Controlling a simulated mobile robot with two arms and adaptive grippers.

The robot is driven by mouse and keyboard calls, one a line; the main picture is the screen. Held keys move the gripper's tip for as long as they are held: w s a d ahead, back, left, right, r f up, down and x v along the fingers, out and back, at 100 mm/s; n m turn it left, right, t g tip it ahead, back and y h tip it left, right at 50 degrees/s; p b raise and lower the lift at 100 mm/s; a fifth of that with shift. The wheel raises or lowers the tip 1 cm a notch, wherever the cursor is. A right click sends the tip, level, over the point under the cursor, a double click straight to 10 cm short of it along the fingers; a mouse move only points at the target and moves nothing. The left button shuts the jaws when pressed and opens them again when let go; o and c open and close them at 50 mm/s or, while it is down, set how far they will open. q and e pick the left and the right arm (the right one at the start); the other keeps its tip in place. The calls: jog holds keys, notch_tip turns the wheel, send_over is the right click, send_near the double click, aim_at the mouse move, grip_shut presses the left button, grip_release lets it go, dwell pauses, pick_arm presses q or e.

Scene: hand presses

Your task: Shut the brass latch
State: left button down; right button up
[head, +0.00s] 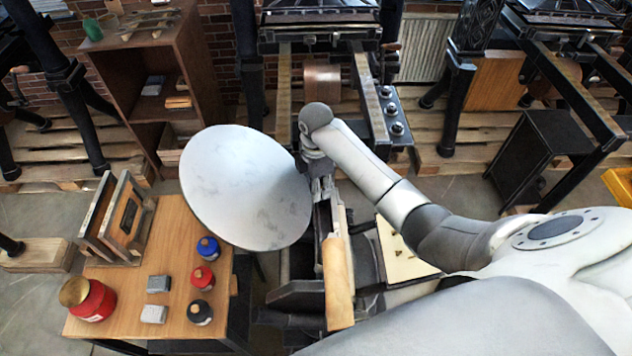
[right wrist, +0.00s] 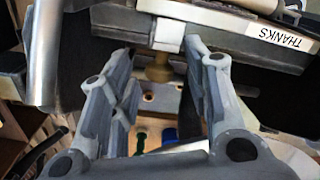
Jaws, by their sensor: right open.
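In the right wrist view, a small brass-coloured part (right wrist: 158,70), which looks like the latch, sits below a pale metal block (right wrist: 168,36). My right gripper (right wrist: 160,53) is open, with one finger on each side of these parts; I cannot tell whether it touches them. In the head view my right gripper (head: 322,190) is at the press, just right of its big round grey disc (head: 245,190). The latch cannot be made out in the head view. My left gripper is not in view.
A wooden table (head: 165,255) at left holds ink jars, including a red one (head: 90,299), and small grey blocks. A pale board (head: 402,255) lies under my right arm. More presses stand behind.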

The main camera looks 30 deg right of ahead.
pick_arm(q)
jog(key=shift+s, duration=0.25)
pick_arm(e)
jog(key=shift+r, duration=0.1)
jog(key=c, duration=0.9)
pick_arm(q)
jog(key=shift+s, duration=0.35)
